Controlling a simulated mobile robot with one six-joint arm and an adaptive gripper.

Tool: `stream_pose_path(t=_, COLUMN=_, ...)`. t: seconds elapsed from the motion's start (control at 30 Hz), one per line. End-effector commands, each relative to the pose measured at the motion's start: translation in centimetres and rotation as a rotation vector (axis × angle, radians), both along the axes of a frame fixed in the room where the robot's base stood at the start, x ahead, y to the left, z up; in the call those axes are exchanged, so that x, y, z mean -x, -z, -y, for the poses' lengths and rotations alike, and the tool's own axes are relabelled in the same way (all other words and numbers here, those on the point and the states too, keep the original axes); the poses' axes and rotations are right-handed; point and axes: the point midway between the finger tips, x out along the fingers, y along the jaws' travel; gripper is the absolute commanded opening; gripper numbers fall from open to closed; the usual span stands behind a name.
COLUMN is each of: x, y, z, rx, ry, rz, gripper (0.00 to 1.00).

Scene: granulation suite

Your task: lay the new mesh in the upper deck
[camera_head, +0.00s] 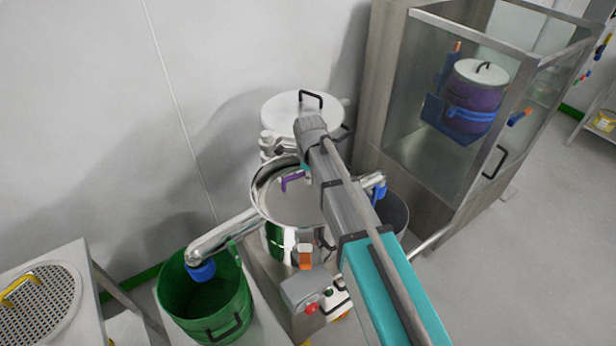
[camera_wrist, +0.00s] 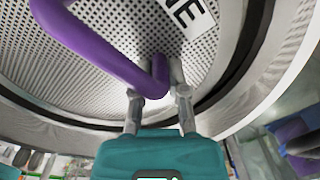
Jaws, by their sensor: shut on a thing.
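The new mesh is a round perforated disc (camera_wrist: 95,50) with a purple handle (camera_wrist: 110,45) and a white label (camera_wrist: 190,14) showing part of a word. In the head view its grey disc (camera_head: 298,203) appears within the steel rim of the sifter's upper deck (camera_head: 262,180). The purple handle (camera_head: 291,180) stands up from it. My gripper (camera_wrist: 157,92) is shut on the purple handle. In the head view my arm hides the gripper and the disc's right part. I cannot tell whether the disc rests fully on its seat.
A white lid (camera_head: 285,108) with a black handle is behind the sifter. Another mesh with a yellow handle (camera_head: 15,290) lies on the left table (camera_head: 75,330). A green bin (camera_head: 190,300) and a grey bin (camera_head: 393,212) flank the sifter. A glass-sided cabinet (camera_head: 395,60) stands right.

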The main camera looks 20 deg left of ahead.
Motion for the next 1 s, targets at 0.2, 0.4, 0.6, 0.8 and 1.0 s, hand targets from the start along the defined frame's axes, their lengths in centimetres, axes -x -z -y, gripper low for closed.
stream_pose_path(t=0.2, x=0.0, y=0.3, z=0.0, rx=0.0, ry=0.0, rz=0.0, gripper=0.0)
stream_pose_path(t=0.4, x=0.0, y=0.5, z=0.0, rx=0.0, ry=0.0, rz=0.0, gripper=0.0)
stream_pose_path(t=0.6, x=0.0, y=0.7, z=0.0, rx=0.0, ry=0.0, rz=0.0, gripper=0.0)
stream_pose_path(t=0.8, x=0.0, y=0.9, z=0.0, rx=0.0, ry=0.0, rz=0.0, gripper=0.0)
stream_pose_path(t=1.0, x=0.0, y=1.1, z=0.0, rx=0.0, ry=0.0, rz=0.0, gripper=0.0)
